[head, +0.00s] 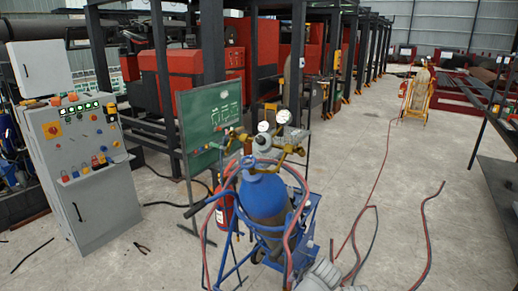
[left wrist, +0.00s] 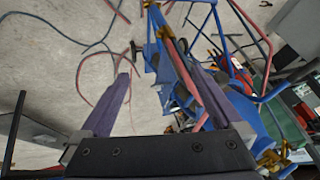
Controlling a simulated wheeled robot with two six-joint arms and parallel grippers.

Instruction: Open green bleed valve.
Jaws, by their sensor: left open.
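A blue gas cylinder (head: 264,198) stands upright in a blue cart (head: 309,232) in the head view. Brass regulator fittings (head: 297,150) with round gauges (head: 283,117) sit on top. A small greenish piece (head: 217,146) shows at the left end of the fittings; I cannot tell if it is the green bleed valve or how it is turned. In the left wrist view my left gripper (left wrist: 157,68) is open and empty, with its two purple fingers apart. Blue cart tubes, a red hose and brass fittings (left wrist: 272,158) show beyond it.
A red fire extinguisher (head: 224,205) is beside the cart. A green board (head: 210,120) stands behind. A grey control cabinet (head: 80,165) is at left. Red hoses (head: 427,235) lie on the floor, and bare concrete lies to the right.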

